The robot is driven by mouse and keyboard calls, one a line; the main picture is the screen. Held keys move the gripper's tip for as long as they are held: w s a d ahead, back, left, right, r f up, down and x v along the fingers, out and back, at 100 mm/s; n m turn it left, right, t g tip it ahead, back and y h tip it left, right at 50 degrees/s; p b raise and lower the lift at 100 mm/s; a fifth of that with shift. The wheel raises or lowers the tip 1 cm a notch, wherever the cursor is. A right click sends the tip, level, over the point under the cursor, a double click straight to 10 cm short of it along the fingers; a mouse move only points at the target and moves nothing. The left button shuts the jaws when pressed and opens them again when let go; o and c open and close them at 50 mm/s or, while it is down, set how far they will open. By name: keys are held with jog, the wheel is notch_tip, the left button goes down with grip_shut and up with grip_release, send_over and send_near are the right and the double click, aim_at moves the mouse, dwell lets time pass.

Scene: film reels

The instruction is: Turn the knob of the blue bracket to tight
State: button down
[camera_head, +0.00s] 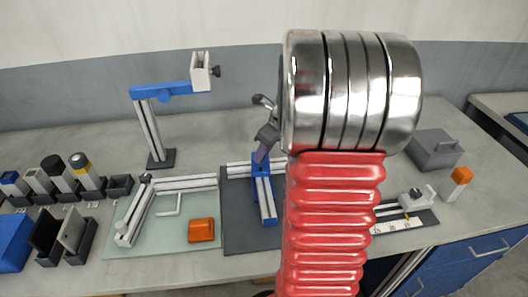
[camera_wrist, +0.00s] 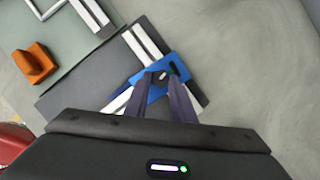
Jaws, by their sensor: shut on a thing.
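The blue bracket (camera_head: 260,170) joins pale metal rails on a dark grey mat, left of my arm in the head view. In the wrist view the blue bracket (camera_wrist: 179,66) lies flat at the rail joint, with a dark slot in its right part. Its small dark knob (camera_wrist: 161,75) sits between my fingertips. My gripper (camera_wrist: 160,79) is shut on the knob from above, a finger on each side. In the head view my gripper (camera_head: 263,153) reaches down to the bracket, and my arm hides part of the rails. I cannot read the knob's tightness.
A tall stand with a blue arm (camera_head: 160,92) rises behind left. An orange block (camera_head: 201,230) and pale rails lie on a greenish mat (camera_head: 128,247) at left. A grey toolbox (camera_head: 436,150) stands at right. The bench behind the bracket is mostly clear.

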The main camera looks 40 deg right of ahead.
jog(key=shift+a+m+h, duration=0.15)
jog(key=shift+m+h, duration=0.45)
jog(key=shift+m, duration=0.9)
jog(key=c, duration=1.5)
grip_release()
jog(key=shift+r, duration=0.15)
jog(key=v, duration=1.3)
jog(key=shift+s+a+r, duration=0.1)
jog(key=shift+a+r, duration=0.05)
jog(key=shift+r, duration=0.05)
